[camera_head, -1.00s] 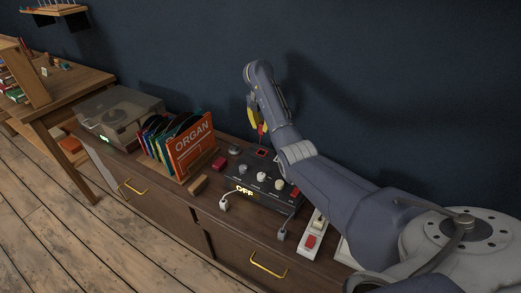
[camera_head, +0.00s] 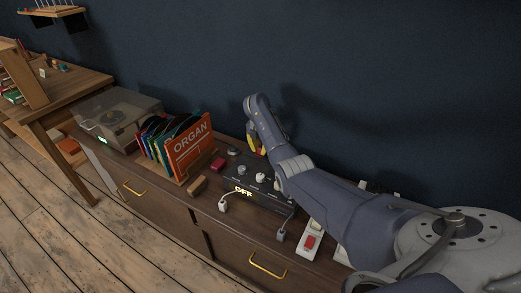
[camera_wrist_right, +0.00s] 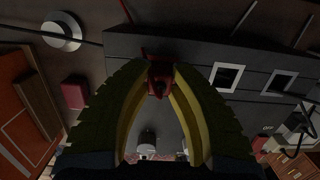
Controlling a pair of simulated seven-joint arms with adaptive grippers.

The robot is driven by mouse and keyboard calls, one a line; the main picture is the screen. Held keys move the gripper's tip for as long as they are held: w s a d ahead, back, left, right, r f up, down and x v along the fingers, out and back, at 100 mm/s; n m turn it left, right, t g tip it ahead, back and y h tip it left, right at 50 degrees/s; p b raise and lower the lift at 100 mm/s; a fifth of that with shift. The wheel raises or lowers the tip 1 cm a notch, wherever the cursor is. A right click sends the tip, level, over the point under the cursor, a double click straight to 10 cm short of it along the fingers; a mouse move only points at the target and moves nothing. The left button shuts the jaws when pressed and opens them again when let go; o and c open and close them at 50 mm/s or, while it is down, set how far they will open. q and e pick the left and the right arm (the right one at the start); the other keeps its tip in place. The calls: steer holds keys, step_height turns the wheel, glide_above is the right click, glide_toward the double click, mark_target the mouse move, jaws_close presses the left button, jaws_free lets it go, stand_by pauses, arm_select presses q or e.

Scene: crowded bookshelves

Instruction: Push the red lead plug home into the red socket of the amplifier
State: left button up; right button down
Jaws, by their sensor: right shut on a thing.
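The amplifier is a dark box (camera_head: 244,170) with pale knobs and a lit OFF label on the cabinet top; its dark panel fills the middle of the right wrist view (camera_wrist_right: 190,115). My right gripper (camera_head: 256,147) is low over the amplifier's back part. Its yellow-lined fingers are shut on the red plug (camera_wrist_right: 158,80), which is right at the panel in the wrist view. A bit of red shows just beyond the plug, but the red socket is mostly hidden behind it. I cannot tell how deep the plug sits. My left gripper is not in view.
Two white-rimmed sockets (camera_wrist_right: 226,76) lie right of the plug in the wrist view. A small red box (camera_head: 218,164), a record rack (camera_head: 190,150) and a turntable (camera_head: 120,115) stand left of the amplifier. A power strip (camera_head: 311,240) lies to its right.

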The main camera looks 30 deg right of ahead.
steer(key=shift+f, duration=0.2)
steer(key=c, duration=1.3)
jaws_free()
steer(key=shift+f, duration=0.15)
steer(key=shift+o, duration=0.2)
step_height(320, 180, up, 12)
steer(key=a, duration=0.1)
steer(key=shift+s, duration=0.3)
steer(key=shift+a, duration=0.1)
